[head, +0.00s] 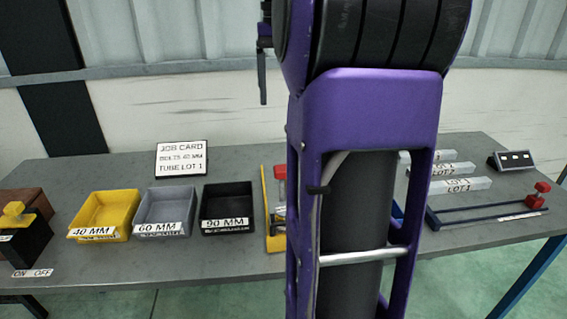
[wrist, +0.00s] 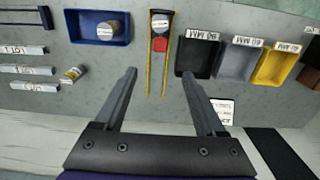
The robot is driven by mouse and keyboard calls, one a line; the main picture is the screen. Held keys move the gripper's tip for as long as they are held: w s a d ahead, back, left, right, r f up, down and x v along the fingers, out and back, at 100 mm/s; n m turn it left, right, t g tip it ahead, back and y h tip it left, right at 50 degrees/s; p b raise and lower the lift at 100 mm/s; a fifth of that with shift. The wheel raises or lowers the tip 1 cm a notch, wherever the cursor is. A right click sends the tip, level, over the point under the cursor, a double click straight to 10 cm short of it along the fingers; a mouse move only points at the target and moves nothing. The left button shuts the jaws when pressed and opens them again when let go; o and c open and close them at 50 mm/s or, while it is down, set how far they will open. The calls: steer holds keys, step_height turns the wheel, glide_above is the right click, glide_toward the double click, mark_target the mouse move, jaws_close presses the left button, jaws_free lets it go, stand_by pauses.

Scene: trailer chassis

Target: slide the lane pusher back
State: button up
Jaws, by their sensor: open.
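A narrow lane with yellow rails (wrist: 151,75) lies on the table, with a red block (wrist: 160,45) between the rails, apparently the lane pusher. A dark round piece with a white label (wrist: 160,22) is at the lane's far end in the wrist view. In the head view the yellow lane (head: 266,215) and the red block (head: 279,174) show partly, behind my arm. My gripper (wrist: 160,74) is open and empty, its fingers spread to either side of the lane in the wrist view and apart from the red block.
Black (head: 227,202), grey (head: 165,207) and yellow (head: 105,209) bins stand left of the lane in the head view. A blue tray (wrist: 75,37) holds a cylinder, and another cylinder (wrist: 72,73) lies near it. Blue rails with a red knob (head: 541,189) are at the right.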

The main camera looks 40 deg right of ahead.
step_height(320, 180, down, 17)
steer(key=b, duration=0.4)
jaws_close()
stand_by(0.3)
stand_by(1.1)
